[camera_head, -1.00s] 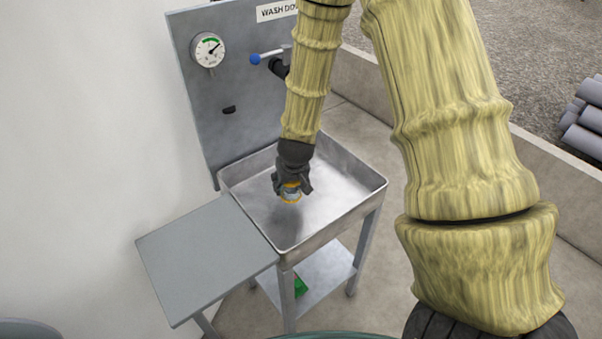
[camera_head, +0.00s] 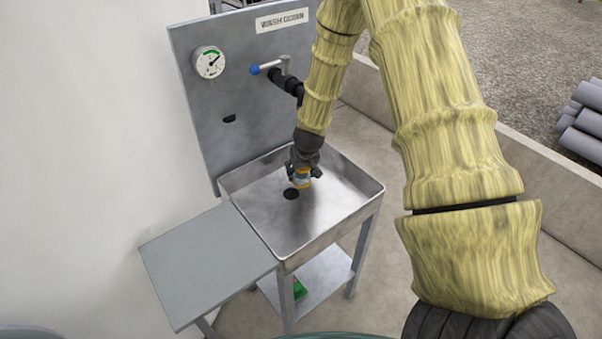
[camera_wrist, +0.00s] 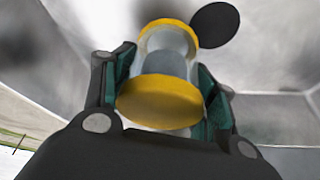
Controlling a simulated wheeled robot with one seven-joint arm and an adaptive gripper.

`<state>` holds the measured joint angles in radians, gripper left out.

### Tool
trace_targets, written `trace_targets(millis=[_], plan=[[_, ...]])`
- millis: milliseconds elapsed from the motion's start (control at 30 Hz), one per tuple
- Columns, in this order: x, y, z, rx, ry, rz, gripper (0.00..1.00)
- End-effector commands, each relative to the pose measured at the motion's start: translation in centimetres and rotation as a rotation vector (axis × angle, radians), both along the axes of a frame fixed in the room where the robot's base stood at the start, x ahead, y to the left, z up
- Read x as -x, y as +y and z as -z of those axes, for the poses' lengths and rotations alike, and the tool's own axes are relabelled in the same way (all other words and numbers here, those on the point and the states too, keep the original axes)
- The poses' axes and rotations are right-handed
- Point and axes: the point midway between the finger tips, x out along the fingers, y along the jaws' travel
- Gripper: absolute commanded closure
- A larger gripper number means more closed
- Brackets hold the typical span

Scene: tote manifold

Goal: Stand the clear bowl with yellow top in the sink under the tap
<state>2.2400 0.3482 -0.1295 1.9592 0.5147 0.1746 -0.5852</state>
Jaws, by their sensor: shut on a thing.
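The clear bowl with yellow top (camera_wrist: 158,98) shows in the wrist view as a clear body with a yellow band at each end and something grey inside. In the head view the bowl (camera_head: 302,180) hangs under my gripper (camera_head: 303,170), close to upright. My gripper is shut on it, with a green-padded finger on either side (camera_wrist: 165,92). The metal sink (camera_head: 265,212) is below, and the bowl is over its basin near the dark drain hole (camera_head: 291,194). The tap (camera_head: 284,82) is on the back panel; its outlet is partly hidden by my arm. I cannot tell whether the bowl touches the basin floor.
The grey back panel (camera_head: 232,150) carries a round gauge (camera_head: 209,62) and a blue-knobbed lever (camera_head: 255,70). A flat grey side shelf (camera_head: 205,260) adjoins the sink at the left. The sink's raised rim surrounds the basin. The basin's front is clear.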

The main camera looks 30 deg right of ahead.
Motion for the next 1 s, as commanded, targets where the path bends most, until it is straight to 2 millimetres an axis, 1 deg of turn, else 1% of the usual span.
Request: trace_targets(millis=[100, 200, 500, 533, 633, 667, 1000], plan=[[0.0, 0.0, 1.2, -0.001, 0.002, 0.001, 0.70], [0.0, 0.0, 1.7, 0.000, 0.000, 0.000, 0.70], [0.0, 0.0, 1.9, 0.000, 0.000, 0.000, 0.70], [0.0, 0.0, 1.9, 0.000, 0.000, 0.000, 0.39], [0.0, 0.0, 1.9, 0.000, 0.000, 0.000, 0.21], [0.0, 0.0, 1.9, 0.000, 0.000, 0.000, 0.19], [0.0, 0.0, 1.8, 0.000, 0.000, 0.000, 0.19]])
